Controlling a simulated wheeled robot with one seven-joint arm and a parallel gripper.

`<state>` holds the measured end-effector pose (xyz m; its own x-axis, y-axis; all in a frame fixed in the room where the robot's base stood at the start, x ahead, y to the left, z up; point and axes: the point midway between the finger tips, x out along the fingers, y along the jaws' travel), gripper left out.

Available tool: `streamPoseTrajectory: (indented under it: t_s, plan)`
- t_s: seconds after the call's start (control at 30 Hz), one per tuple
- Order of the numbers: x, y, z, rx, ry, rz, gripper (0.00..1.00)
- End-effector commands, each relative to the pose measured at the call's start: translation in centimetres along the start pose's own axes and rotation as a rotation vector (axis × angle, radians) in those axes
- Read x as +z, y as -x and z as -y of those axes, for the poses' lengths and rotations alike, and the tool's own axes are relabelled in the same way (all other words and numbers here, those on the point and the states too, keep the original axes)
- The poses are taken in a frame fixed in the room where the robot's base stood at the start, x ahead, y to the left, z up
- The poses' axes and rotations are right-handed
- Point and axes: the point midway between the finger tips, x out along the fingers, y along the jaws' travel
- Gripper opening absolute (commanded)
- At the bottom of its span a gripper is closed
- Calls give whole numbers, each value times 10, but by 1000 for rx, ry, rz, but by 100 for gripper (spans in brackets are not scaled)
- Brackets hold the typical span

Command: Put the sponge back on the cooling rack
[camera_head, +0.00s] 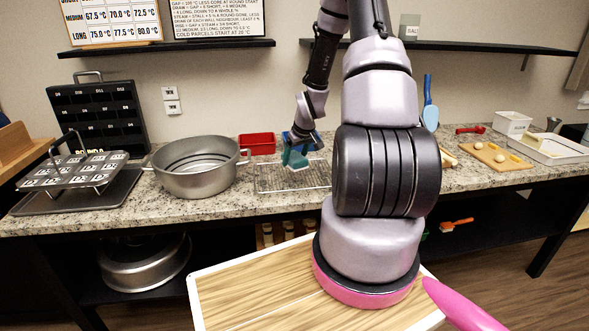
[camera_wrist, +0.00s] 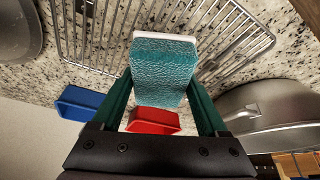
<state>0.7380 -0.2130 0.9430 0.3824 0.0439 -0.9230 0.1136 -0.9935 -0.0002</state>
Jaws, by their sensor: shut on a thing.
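The teal sponge (camera_wrist: 163,68) with a white layer along its far edge is held between the two dark green fingers of my gripper (camera_wrist: 160,84) in the wrist view. In the head view my gripper (camera_head: 297,155) points down over the counter, shut on the sponge, which is small and partly merged with the fingers there. The wire cooling rack (camera_head: 267,183) lies on the counter under and around my gripper. In the wrist view the rack (camera_wrist: 232,42) shows on both sides of the sponge, which hides its middle. I cannot tell whether the sponge touches the wires.
A large metal pot (camera_head: 195,180) stands left of the rack. A red bin (camera_head: 257,143) and a blue bin (camera_wrist: 80,103) sit behind the rack. A cutting board (camera_head: 497,156) is at right. A shelf (camera_head: 165,47) hangs above.

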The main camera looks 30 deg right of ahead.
Motion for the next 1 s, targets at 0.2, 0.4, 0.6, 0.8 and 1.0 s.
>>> streamPoseTrajectory:
  t_s: [0.2,0.4,0.6,0.8,1.0]
  plan:
    - [12,-28,1,-3,1,3,32]
    - [15,-36,0,0,0,0,32]
    - [16,-38,1,0,0,1,32]
    - [16,-39,0,0,0,1,100]
    - [17,-39,0,0,-1,1,100]
